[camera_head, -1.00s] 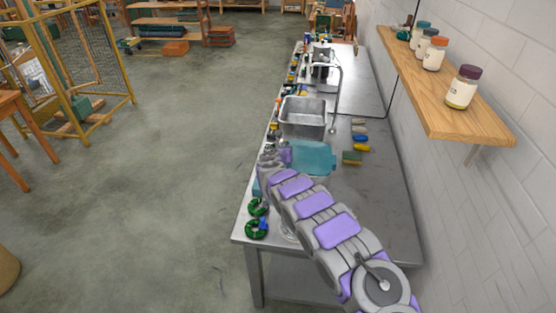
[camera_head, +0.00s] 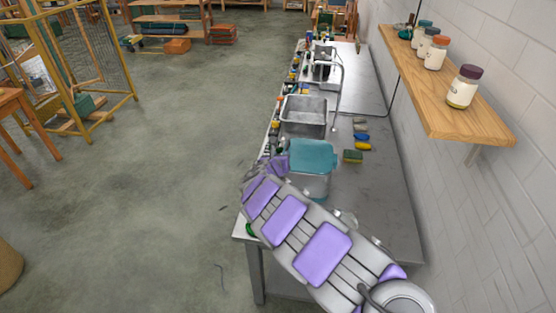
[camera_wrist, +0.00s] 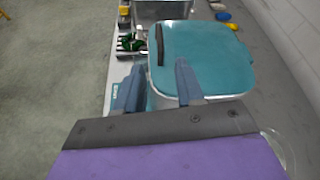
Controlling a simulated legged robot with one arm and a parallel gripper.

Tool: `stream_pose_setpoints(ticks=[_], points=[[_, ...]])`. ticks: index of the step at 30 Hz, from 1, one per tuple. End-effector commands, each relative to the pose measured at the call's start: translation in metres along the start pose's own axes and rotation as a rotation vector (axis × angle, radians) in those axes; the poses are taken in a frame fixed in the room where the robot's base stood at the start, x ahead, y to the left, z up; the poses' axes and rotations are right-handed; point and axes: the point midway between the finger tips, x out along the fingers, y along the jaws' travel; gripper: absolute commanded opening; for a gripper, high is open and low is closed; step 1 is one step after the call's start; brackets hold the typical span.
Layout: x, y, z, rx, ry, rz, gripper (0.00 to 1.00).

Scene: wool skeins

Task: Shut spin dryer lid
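The spin dryer stands on the steel bench, a pale, partly see-through box (camera_head: 314,187) with a teal lid (camera_head: 313,155). The lid appears raised at the far side, but its exact angle is hard to tell. In the wrist view the lid (camera_wrist: 212,62) fills the upper middle, with a dark strip (camera_wrist: 160,45) along its left side. My gripper (camera_wrist: 158,88) is open, its two blue-grey fingers apart with nothing gripped. It is at the near left of the lid; contact cannot be judged. In the head view my gripper (camera_head: 262,168) is at the bench's left edge, left of the dryer.
A steel basin (camera_head: 304,115) with a tap stands beyond the dryer. Yellow and blue blocks (camera_head: 357,146) lie to its right. A wooden shelf (camera_head: 440,105) with jars juts from the right wall.

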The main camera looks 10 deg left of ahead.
Motion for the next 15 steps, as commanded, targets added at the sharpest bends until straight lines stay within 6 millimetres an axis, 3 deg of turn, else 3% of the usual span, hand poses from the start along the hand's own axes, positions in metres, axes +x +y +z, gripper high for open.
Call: stream_pose_setpoints(ticks=[6, 15], points=[[-0.024, -0.001, 0.001, -0.003, -0.001, -0.003, 0.38], [-0.036, -0.001, 0.0, 0.001, -0.001, -0.001, 0.38]])
